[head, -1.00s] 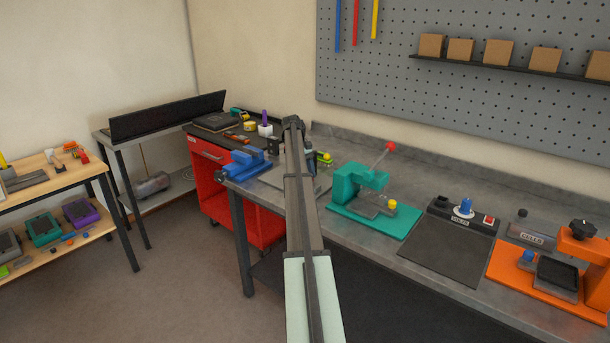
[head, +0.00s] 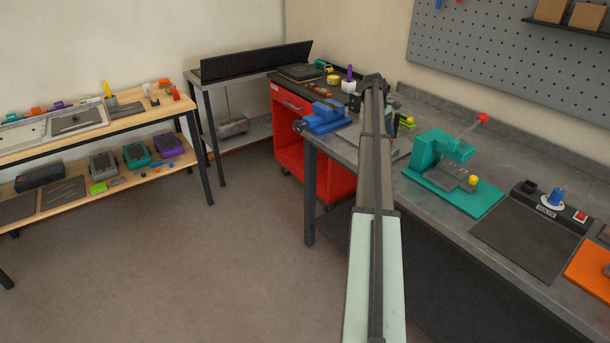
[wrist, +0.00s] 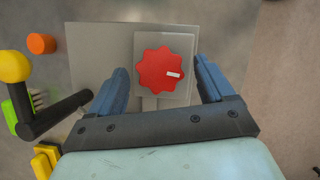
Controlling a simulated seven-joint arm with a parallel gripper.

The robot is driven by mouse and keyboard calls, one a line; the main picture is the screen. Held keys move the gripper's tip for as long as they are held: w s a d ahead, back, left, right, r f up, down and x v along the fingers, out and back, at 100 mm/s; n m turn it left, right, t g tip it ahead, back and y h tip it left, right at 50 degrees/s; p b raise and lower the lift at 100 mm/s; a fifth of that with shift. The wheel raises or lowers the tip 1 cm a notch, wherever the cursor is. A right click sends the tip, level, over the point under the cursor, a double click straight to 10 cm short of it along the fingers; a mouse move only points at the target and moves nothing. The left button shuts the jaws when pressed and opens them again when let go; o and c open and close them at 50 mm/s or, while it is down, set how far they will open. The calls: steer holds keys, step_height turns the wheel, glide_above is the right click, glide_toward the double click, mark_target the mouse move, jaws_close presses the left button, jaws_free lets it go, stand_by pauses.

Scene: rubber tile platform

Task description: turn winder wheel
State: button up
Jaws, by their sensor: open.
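In the wrist view a red scalloped wheel (wrist: 165,70) with a small white mark on its right side sits on a light grey square block (wrist: 182,46). My gripper (wrist: 163,76) is open, with one blue finger on each side of the wheel. Gaps show between the fingers and the wheel, and I cannot tell their heights relative to each other. In the head view my arm hides the wheel and the gripper.
A black lever with a yellow ball (wrist: 14,66) stands left of the gripper, near an orange cap (wrist: 41,43) and a yellow part (wrist: 45,160). In the head view a blue vise (head: 324,117) and a teal press (head: 448,165) stand on the grey bench.

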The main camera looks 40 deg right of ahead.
steer(key=n, duration=0.1)
steer(key=n+h, duration=0.1)
steer(key=n, duration=0.2)
steer(key=shift+s+a+n+t+h, duration=0.15)
steer(key=shift+a+n+t+h, duration=0.15)
steer(key=n+t+h, duration=0.1)
steer(key=n, duration=0.3)
steer(key=shift+s+a, duration=0.1)
steer(key=shift+s, duration=0.05)
steer(key=a+v, duration=0.1)
steer(key=v, duration=1.3)
steer(key=w+a+f+m+t, duration=0.1)
steer(key=w+a+f, duration=0.1)
steer(key=a+f, duration=0.9)
steer(key=w+a+f+m+t, duration=0.1)
steer(key=w+a+f+m, duration=0.1)
steer(key=a+f, duration=0.9)
steer(key=w+a, duration=0.1)
steer(key=a, duration=0.4)
steer(key=shift+f+y, duration=0.35)
steer(key=shift+y, duration=0.05)
